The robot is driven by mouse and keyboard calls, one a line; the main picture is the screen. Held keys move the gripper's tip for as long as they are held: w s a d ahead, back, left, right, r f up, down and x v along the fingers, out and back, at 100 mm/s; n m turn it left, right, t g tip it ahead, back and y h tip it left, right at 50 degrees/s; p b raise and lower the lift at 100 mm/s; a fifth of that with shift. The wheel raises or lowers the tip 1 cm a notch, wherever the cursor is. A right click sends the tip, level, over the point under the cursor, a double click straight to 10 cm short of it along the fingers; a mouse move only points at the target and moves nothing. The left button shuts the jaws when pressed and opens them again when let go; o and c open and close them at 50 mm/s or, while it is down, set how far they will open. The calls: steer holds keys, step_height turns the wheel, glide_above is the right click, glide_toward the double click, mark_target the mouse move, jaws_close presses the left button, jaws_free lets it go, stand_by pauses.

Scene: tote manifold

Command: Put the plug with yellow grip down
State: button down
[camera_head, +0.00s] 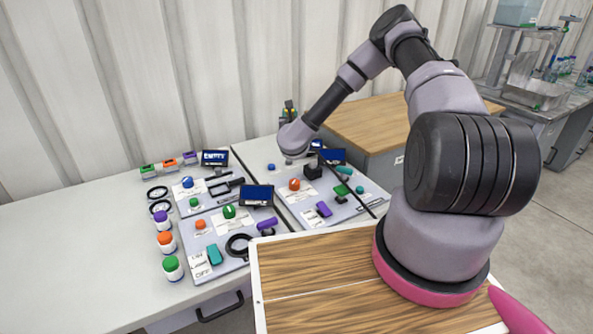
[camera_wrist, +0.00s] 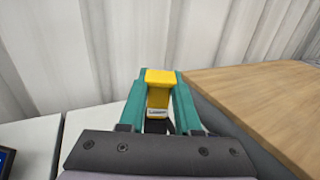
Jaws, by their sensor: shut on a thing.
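The plug with yellow grip (camera_wrist: 158,92) is between the two teal fingers of my gripper (camera_wrist: 160,80) in the wrist view. A white label with dark print shows below its yellow top, and a dark part shows lower down. My gripper is shut on it. In the head view my gripper (camera_head: 289,106) is small and partly hidden behind my wrist, at the far side of the white table near the wall. The plug is too small there to make out clearly. It appears raised above the table.
The white table (camera_head: 80,225) carries panels with coloured knobs, small displays and rings. Several lidded jars (camera_head: 172,268) stand at its left. A wooden-topped bench (camera_head: 370,120) stands right of my gripper, and the corrugated wall (camera_head: 130,80) is behind. The table's left part is bare.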

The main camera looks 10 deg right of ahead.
steer(key=w+f+m+g+h, duration=0.2)
steer(key=w+m+h, duration=0.25)
steer(key=w, duration=0.55)
steer(key=shift+n+h, duration=0.35)
steer(key=shift+h, duration=0.2)
steer(key=shift+w+d+f, duration=0.1)
steer(key=shift+d+f, duration=0.1)
steer(key=shift+f, duration=2.4)
steer(key=shift+w+d+f, duration=0.1)
steer(key=shift+d+f, duration=0.05)
steer(key=shift+f, duration=2.4)
steer(key=shift+f, duration=0.1)
steer(key=c, duration=0.6)
jaws_free()
